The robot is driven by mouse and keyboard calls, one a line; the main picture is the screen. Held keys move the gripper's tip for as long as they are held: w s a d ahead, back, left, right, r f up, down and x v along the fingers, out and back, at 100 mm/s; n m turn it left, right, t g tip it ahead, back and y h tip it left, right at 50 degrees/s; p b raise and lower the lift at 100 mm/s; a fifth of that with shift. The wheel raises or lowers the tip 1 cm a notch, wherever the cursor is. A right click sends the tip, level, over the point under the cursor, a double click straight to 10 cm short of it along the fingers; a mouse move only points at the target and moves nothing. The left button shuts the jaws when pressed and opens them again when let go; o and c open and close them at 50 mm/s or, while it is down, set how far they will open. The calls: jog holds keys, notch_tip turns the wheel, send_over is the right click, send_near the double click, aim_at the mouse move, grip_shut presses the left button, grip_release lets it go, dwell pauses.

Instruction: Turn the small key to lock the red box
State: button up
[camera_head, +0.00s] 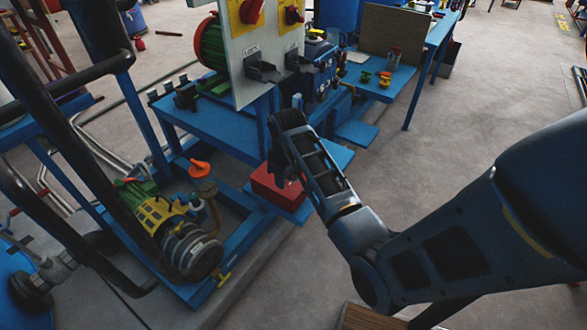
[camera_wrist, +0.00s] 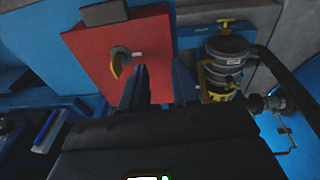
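The red box (camera_head: 272,190) sits on a low blue shelf in the head view, just below the end of my arm. In the wrist view the red box (camera_wrist: 90,48) fills the upper left, with its face towards the camera. The small key (camera_wrist: 116,69) has a yellow grip and sits in a round grey lock on that face. My gripper (camera_wrist: 160,72) is open, its two dark fingers apart with nothing seen between them. The key is left of the left fingertip and looks apart from it. In the head view my wrist hides the key and part of the box.
A blue bench (camera_head: 205,125) with a grey switch panel (camera_head: 263,60) stands above the shelf. A yellow and green pump (camera_head: 165,215) is left of the box and also shows in the wrist view (camera_wrist: 226,65). Clear floor (camera_head: 440,120) lies to the right.

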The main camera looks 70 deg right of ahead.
jog(key=shift+g+y, duration=0.6)
jog(key=shift+g, duration=0.1)
jog(key=d+r, duration=0.1)
jog(key=d, duration=0.1)
jog(key=d+r, duration=0.4)
jog(key=shift+s+d+r, duration=0.1)
jog(key=shift+s+r, duration=0.05)
jog(key=shift+s, duration=0.2)
notch_tip(320, 180, down, 8)
jog(key=shift+r, duration=0.2)
grip_shut()
